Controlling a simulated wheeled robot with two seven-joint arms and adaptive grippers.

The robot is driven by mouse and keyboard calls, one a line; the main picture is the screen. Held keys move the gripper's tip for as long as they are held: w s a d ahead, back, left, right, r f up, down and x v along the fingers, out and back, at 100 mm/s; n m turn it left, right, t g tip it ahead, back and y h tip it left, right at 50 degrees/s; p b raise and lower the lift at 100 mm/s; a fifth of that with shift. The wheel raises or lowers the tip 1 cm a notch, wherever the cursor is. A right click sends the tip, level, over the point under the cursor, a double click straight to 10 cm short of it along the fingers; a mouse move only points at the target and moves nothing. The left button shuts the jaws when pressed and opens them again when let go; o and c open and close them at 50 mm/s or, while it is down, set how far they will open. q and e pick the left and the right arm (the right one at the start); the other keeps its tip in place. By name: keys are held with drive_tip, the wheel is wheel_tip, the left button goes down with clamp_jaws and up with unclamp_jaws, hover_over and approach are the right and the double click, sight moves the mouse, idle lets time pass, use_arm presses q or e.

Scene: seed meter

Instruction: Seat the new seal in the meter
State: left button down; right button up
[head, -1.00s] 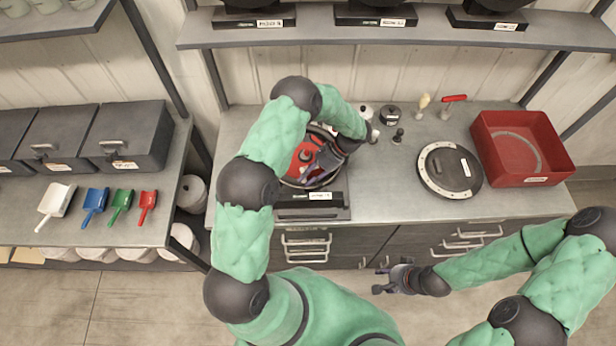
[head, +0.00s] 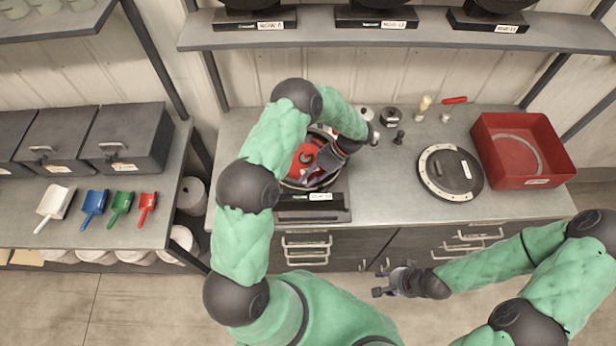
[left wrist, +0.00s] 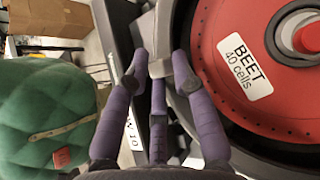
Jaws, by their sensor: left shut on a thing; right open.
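The meter (head: 307,207) stands at the left end of the bench, its round housing open at the top. A red seed disc labelled "BEET 40 cells" sits in it and shows in the left wrist view (left wrist: 222,35). My left gripper (head: 318,168) is over the housing, partly hiding it. In the left wrist view its purple fingers (left wrist: 152,68) are shut on a grey piece (left wrist: 181,72) at the disc's edge, apparently part of the seal; I cannot tell whether it is seated. My right gripper (head: 380,283) is open and empty in front of the bench.
A dark round cover (head: 432,185) with a pale ring lies right of the meter. A red bin (head: 553,165) holds a grey ring. Small containers (head: 391,117), a brush (head: 424,105) and a red-handled tool (head: 454,100) stand behind.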

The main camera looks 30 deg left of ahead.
idle(0.5)
use_arm(q)
drive_tip(key=shift+d+f+b, duration=0.1)
drive_tip(key=shift+f+b, duration=0.15)
drive_tip(key=shift+b, duration=0.2)
drive_tip(key=shift+s+d+f+b, duration=0.15)
drive_tip(key=shift+f+b, duration=0.15)
drive_tip(key=shift+f, duration=0.05)
idle(0.5)
